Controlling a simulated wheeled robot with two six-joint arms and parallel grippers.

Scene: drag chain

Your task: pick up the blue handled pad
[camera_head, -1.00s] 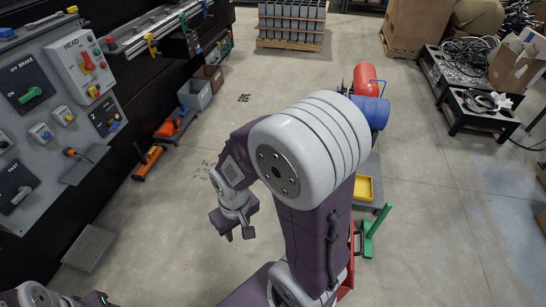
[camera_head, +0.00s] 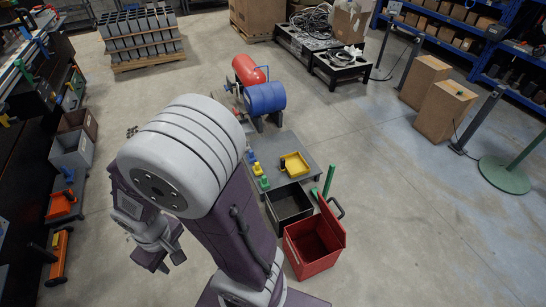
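My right gripper (camera_head: 165,261) hangs at the lower left of the view, below my large arm joint, over bare floor. Its two fingertips look apart, with nothing seen between them. A small blue piece (camera_head: 251,157) stands on a low grey platform (camera_head: 288,147) in the middle, beyond and to the right of my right arm. It stands beside small yellow and green pieces. It is too small to tell whether it is the blue handled pad. My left gripper is out of view.
A red open box (camera_head: 312,248) and a black bin (camera_head: 289,204) stand in front of the platform. Blue (camera_head: 265,98) and red (camera_head: 250,69) drums are behind. Cardboard boxes (camera_head: 443,110) stand right. The right floor is mostly clear.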

